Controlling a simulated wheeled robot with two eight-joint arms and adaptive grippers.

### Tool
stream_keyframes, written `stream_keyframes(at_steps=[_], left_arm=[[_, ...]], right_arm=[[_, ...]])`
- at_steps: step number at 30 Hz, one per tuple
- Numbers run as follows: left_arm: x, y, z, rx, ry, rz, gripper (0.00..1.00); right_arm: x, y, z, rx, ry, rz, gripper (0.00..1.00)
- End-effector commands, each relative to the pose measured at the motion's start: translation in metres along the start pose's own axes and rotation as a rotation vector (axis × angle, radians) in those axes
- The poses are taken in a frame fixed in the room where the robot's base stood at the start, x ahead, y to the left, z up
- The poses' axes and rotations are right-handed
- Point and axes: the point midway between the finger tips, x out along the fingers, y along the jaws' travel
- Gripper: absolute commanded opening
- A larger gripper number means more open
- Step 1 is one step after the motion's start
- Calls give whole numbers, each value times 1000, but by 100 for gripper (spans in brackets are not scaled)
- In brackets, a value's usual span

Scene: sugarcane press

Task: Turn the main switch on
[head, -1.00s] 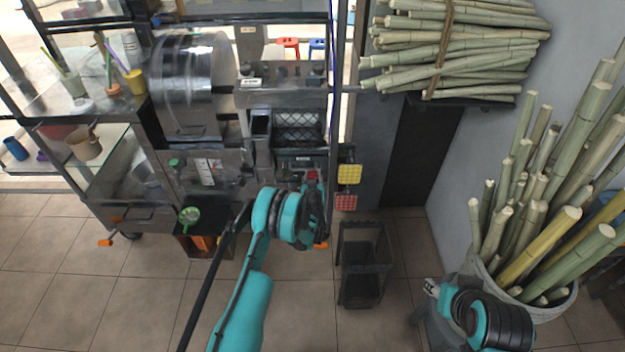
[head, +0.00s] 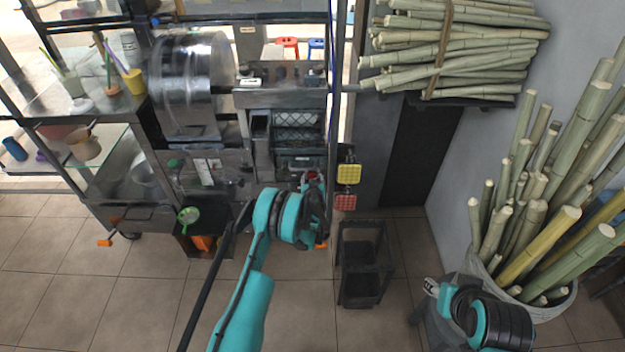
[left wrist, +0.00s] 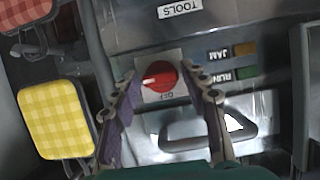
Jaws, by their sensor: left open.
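A metal handle (left wrist: 205,138) sits just below the knob. Brown and green markers (left wrist: 245,72) labelled JAM and RUN are beside it. Yellow (head: 349,174) and red checked pads hang to the right. A black bin frame (head: 362,270) stands on the floor. A cane bucket (head: 560,312) is at right.

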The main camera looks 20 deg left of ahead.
Motion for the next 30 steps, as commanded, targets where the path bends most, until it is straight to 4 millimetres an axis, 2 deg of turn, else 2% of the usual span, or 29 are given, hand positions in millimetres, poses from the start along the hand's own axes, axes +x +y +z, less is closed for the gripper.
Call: stream_keyframes(at_steps=[5, 12, 15, 19, 30], left_arm=[[-16, 1, 0, 1, 0, 1, 45], [-57, 1, 0, 1, 0, 1, 45], [-68, 1, 0, 1, 0, 1, 45], [-74, 0, 0, 1, 0, 0, 45], [-74, 0, 0, 1, 0, 0, 45]], right_arm=[[0, 0, 0, 0, 0, 0, 40], [0, 0, 0, 0, 0, 0, 40], [0, 0, 0, 0, 0, 0, 40], [0, 0, 0, 0, 0, 0, 40], [0, 0, 0, 0, 0, 0, 40]])
